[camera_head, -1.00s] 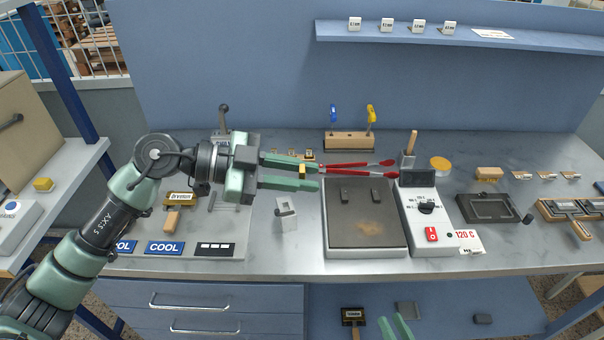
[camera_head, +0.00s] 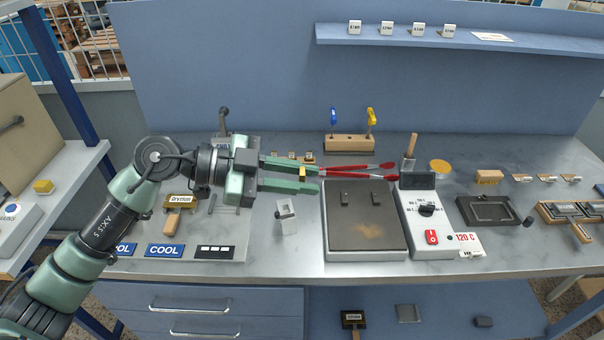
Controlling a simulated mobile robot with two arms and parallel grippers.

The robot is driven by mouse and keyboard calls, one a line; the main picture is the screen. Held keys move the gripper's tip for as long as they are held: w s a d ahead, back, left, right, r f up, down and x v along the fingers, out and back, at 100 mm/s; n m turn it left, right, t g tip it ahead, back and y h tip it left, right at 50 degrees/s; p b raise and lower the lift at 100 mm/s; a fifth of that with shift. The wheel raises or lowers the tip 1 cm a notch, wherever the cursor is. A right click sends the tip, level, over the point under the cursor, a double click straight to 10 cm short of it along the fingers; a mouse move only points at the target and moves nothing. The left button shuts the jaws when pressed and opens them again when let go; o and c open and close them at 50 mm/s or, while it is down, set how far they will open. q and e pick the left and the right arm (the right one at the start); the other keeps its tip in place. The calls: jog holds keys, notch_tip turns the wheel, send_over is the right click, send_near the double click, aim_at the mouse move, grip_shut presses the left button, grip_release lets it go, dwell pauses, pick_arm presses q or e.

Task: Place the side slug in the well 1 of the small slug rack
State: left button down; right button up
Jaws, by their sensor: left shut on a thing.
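My left gripper (camera_head: 318,179) reaches in from the left, over the bench left of the hot plate. A small brass-yellow block, seemingly the side slug (camera_head: 302,173), shows between its fingers, partly hidden by the upper one. The gripper is shut on it. Just behind the upper finger stands a row of small brass slugs (camera_head: 308,156), apparently in the small slug rack; the finger hides its front, and I cannot tell which well is free. My right gripper is not in view.
Red-handled tongs (camera_head: 350,168) lie behind the hot plate (camera_head: 367,225), near my left fingertips; contact is unclear. A wooden stand (camera_head: 349,143) is farther back. A small grey holder (camera_head: 286,216) stands in front of the gripper. The control box (camera_head: 430,220) is at right.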

pick_arm(q)
jog(key=s+a+f+n+t+y, duration=0.1)
jog(key=s+a+f+n+t, duration=0.2)
jog(key=a, duration=0.6)
jog(key=s+a+f+n+t+y, duration=0.1)
jog(key=s+a+f+t, duration=0.3)
jog(key=a, duration=0.6)
notch_tip(320, 180, down, 2)
jog(key=shift+s+f+n+y, duration=0.15)
jog(key=shift+s+n+y, duration=0.25)
jog(key=shift+s+n, duration=0.5)
jog(key=shift+w, duration=0.1)
